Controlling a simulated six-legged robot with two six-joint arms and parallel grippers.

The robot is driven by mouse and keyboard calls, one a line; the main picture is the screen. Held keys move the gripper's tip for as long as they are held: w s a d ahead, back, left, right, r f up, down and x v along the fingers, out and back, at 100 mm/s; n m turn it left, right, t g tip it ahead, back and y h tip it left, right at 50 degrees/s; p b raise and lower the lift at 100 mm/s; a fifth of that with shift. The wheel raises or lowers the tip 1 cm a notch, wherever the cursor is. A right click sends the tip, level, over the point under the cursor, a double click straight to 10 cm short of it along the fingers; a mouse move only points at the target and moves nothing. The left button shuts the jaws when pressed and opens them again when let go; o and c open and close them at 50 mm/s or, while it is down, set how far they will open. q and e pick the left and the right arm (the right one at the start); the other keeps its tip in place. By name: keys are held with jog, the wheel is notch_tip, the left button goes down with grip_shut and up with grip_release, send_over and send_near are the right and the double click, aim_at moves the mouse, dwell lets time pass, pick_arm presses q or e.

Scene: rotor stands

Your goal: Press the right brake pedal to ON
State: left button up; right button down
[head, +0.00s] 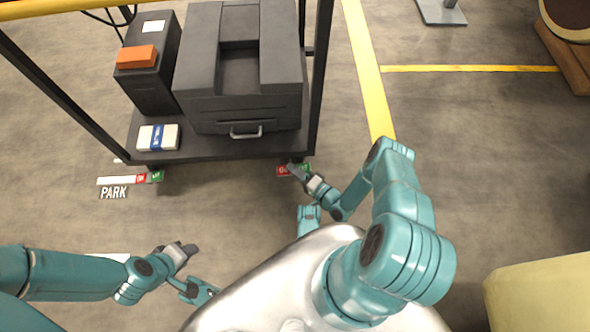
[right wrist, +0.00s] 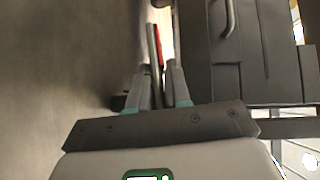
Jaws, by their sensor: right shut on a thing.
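The right brake pedal (head: 283,170) is a small piece with red and green labels at the cart's front right foot. My right gripper (head: 293,170) reaches it from the front and partly covers it. In the right wrist view the fingers (right wrist: 160,88) are close around a thin grey bar with a red face (right wrist: 157,40), which looks like the pedal. Whether the pedal is tilted down is hard to see. My left gripper (head: 192,249) is over the floor at lower left, away from the cart, and its jaws are too small to read.
The dark cart (head: 215,147) carries a large grey case (head: 240,110), a black box with an orange block (head: 137,57), and a white and blue packet (head: 158,137). The left pedal (head: 141,178) is beside the PARK marking.

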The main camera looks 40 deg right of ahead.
jog(key=shift+r+n+g, duration=0.3)
jog(key=shift+g, duration=0.1)
jog(key=shift+f+g+h+p, duration=0.25)
jog(key=shift+g+h+p, duration=0.05)
pick_arm(q)
jog(key=shift+s+d+r, duration=0.1)
jog(key=shift+s+r, duration=0.4)
jog(key=shift+r, duration=0.1)
pick_arm(e)
jog(key=c, duration=1.2)
grip_release()
jog(key=shift+o, duration=0.2)
